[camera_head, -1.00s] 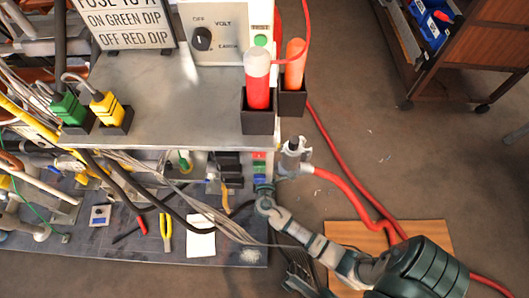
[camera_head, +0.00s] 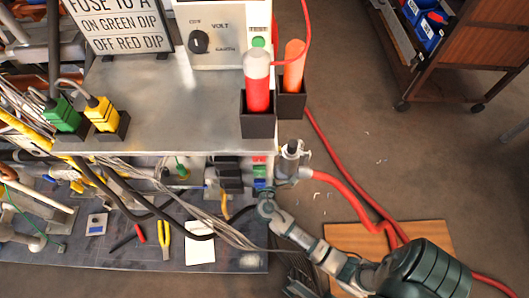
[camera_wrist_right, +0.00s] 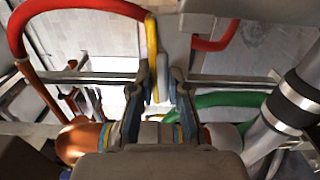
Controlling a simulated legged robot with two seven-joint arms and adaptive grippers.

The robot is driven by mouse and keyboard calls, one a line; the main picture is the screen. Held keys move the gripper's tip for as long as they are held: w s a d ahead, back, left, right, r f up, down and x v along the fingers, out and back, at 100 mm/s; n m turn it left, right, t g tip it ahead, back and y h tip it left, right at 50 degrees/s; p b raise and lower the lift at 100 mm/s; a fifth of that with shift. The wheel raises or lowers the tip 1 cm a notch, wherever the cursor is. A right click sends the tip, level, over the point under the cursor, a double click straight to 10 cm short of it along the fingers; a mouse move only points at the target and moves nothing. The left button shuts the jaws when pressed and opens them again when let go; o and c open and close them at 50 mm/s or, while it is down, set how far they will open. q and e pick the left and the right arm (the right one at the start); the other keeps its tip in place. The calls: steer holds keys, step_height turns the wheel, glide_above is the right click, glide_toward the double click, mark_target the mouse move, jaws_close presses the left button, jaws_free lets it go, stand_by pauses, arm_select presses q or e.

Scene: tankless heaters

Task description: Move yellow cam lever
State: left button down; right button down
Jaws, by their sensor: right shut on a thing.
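In the right wrist view, a narrow yellow lever (camera_wrist_right: 152,45) stands upright between the fingers of my right gripper (camera_wrist_right: 160,80), beside a pale grey bar (camera_wrist_right: 163,75). The fingers are close on either side, and the gripper is shut on the yellow lever. The exact contact is partly hidden. In the head view, my right arm comes in from the lower right and reaches to the bench's right end, just below the top's front edge. Its fingertips and the lever cannot be made out there. My left gripper is not in view.
The grey bench top (camera_head: 185,110) overhangs a lower shelf with pliers (camera_head: 163,240) and a white sheet (camera_head: 200,243). Black holders (camera_head: 257,118) stand at its right corner. Red hoses (camera_head: 350,187) cross the floor near my arm. A red tube (camera_wrist_right: 75,8) curves past the gripper.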

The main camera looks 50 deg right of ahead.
steer(key=shift+s+d+f, duration=0.1)
steer(key=shift+s+f, duration=0.15)
steer(key=shift+f, duration=0.2)
steer(key=c, duration=1.4)
jaws_free()
steer(key=shift+r, duration=0.2)
steer(key=v, duration=1.2)
steer(key=shift+f, duration=0.1)
